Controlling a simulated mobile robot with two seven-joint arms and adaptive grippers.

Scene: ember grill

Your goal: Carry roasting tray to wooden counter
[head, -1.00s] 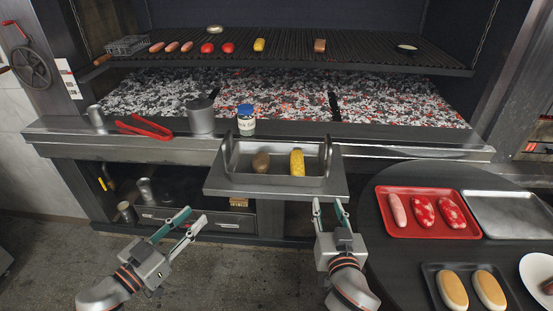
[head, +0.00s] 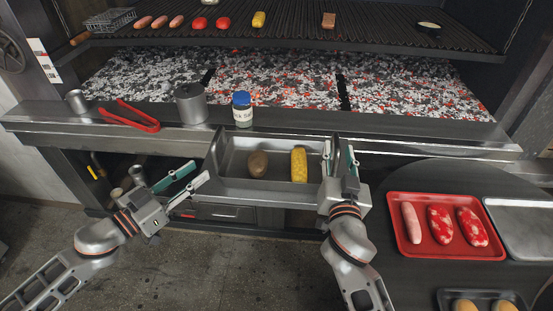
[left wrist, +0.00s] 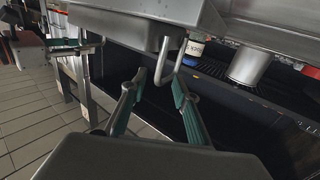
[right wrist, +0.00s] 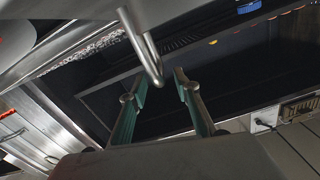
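The grey metal roasting tray (head: 268,190) sits on a ledge at the front of the grill, with a potato (head: 258,163) and a corn cob (head: 299,165) in it. It has an upright loop handle at each end. My left gripper (head: 198,172) is open, just left of the left handle (head: 213,150); the left wrist view shows that handle (left wrist: 163,72) at the open fingertips. My right gripper (head: 338,150) is open at the right handle; the right wrist view shows that handle (right wrist: 148,55) near one fingertip. I cannot make out a wooden counter.
A blue-lidded jar (head: 242,110), a metal canister (head: 191,104) and red tongs (head: 130,117) stand or lie on the ledge behind. A dark round table (head: 383,262) at right holds a red tray (head: 394,228) of meats and a silver tray (head: 523,225). Glowing embers lie beyond.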

